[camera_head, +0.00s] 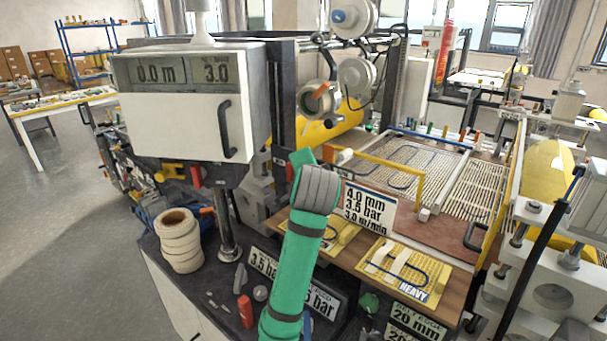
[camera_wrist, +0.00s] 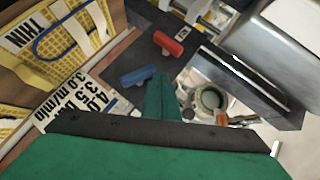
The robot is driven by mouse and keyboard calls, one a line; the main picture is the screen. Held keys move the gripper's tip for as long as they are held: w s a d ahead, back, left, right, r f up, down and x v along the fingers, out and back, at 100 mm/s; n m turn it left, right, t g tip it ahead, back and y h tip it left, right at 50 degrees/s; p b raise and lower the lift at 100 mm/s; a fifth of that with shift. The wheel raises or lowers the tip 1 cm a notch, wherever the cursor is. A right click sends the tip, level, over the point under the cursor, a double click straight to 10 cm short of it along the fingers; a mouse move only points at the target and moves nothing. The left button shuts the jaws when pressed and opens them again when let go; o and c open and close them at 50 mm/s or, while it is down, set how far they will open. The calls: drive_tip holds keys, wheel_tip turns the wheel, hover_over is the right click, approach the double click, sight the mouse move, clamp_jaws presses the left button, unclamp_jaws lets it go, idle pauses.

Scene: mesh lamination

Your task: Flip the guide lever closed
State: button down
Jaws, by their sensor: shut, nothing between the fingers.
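No part is labelled as the guide lever, and I cannot tell for sure which handle it is. In the wrist view, a red handle (camera_wrist: 168,43) and a blue handle (camera_wrist: 139,76) stand on a dark panel, with an orange lever (camera_wrist: 221,118) beside a pale round fitting (camera_wrist: 209,98). My gripper (camera_wrist: 161,80) is shut and empty, its green fingers pointing toward the panel close to the blue handle; contact cannot be told.
The grey display box (camera_head: 185,100) hangs at the left of the arm. A white settings sign (camera_head: 367,210) and the yellow HEAVY sample board (camera_head: 403,268) are at the right. Stacked tape rolls (camera_head: 180,240) and small tools cover the dark bench. An orange-yellow bar frame (camera_head: 385,168) stands over the mesh bed.

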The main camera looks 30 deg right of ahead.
drive_tip(key=shift+w+a+f, duration=0.1)
drive_tip(key=shift+w+a, duration=0.2)
drive_tip(key=shift+w, duration=0.6)
idle(0.8)
idle(0.4)
drive_tip(key=s+a+r, duration=0.5)
drive_tip(key=r, duration=0.5)
drive_tip(key=shift+s+a+r, duration=0.15)
drive_tip(key=shift+a+r, duration=0.1)
drive_tip(key=shift+a, duration=0.1)
